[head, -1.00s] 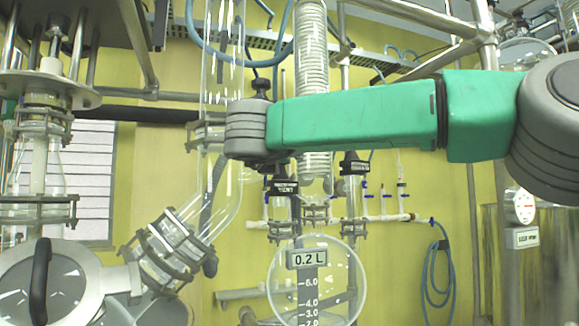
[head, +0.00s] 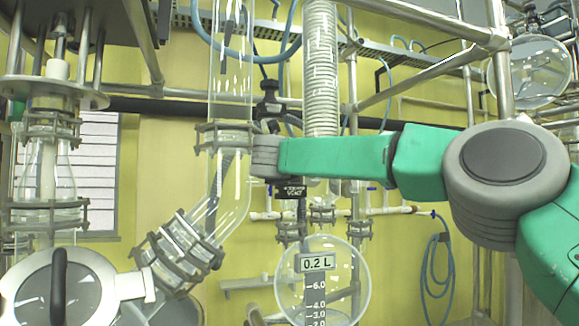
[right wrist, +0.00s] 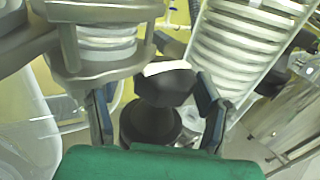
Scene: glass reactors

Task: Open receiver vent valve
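In the head view a black valve handle with a small label (head: 290,190) shows just below my right forearm, left of the coiled condenser's lower end. The label is too small to read surely. My right arm comes in from the right, its grey wrist end beside the glass pipe; its fingers are hidden there. In the right wrist view my right gripper (right wrist: 157,108) is open, one finger on each side of a black knob (right wrist: 166,86) with a white-edged top. The right finger is close to the knob; contact cannot be told. My left gripper is not in view.
The large glass pipe (head: 231,80) stands close to my wrist, with a clamped elbow (head: 178,250) below. The coiled condenser (head: 321,70) hangs behind my forearm. The round 0.2 L receiver (head: 322,285) is below. In the wrist view a metal flange (right wrist: 100,65) crowds the left finger.

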